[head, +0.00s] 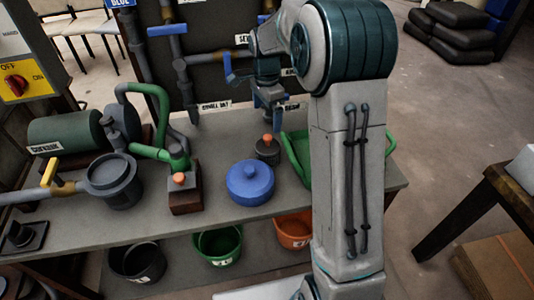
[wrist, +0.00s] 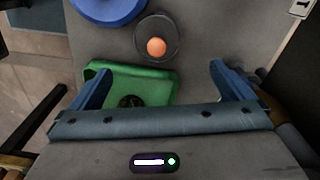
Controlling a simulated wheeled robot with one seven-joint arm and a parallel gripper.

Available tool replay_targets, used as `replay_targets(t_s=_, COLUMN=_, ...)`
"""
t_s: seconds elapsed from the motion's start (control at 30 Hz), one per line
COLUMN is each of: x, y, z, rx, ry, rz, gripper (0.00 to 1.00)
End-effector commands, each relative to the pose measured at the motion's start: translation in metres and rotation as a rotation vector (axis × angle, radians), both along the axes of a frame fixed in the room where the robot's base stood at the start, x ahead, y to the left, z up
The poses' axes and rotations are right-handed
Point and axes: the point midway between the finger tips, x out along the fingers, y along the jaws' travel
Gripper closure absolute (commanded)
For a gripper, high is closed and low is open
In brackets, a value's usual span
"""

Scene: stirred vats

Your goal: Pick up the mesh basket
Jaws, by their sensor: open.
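My gripper (head: 275,112) is over the back right of the bench, pointing down. In the wrist view my gripper (wrist: 160,72) has its blue fingers wide apart with nothing held between them. A green tray (wrist: 165,88) lies below, partly hidden by my gripper body. A small dark round item (wrist: 131,101) with a patterned top sits in the tray; it may be the mesh basket, but it is too small to be sure. In the head view the green tray (head: 294,158) is partly behind my arm, and its inside is mostly hidden.
A dark round piece with an orange knob (head: 267,150) stands just left of the tray. A blue lidded pot (head: 250,183) is in front of it. Green pipework (head: 160,110) and a grey vat (head: 115,182) fill the left. Blue-handled pipes (head: 180,65) line the back.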

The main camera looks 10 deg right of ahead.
Motion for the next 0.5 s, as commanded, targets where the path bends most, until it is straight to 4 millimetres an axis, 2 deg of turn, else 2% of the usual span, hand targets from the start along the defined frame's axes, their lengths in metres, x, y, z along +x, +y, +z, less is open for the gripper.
replay_targets(t_s=0.3, x=-0.001, y=0.0, z=-0.06, rx=0.001, ry=0.005, rz=-0.004, gripper=0.0)
replay_targets(t_s=0.5, x=-0.001, y=0.001, z=-0.081, rx=0.0, ry=0.002, rz=-0.003, gripper=0.0)
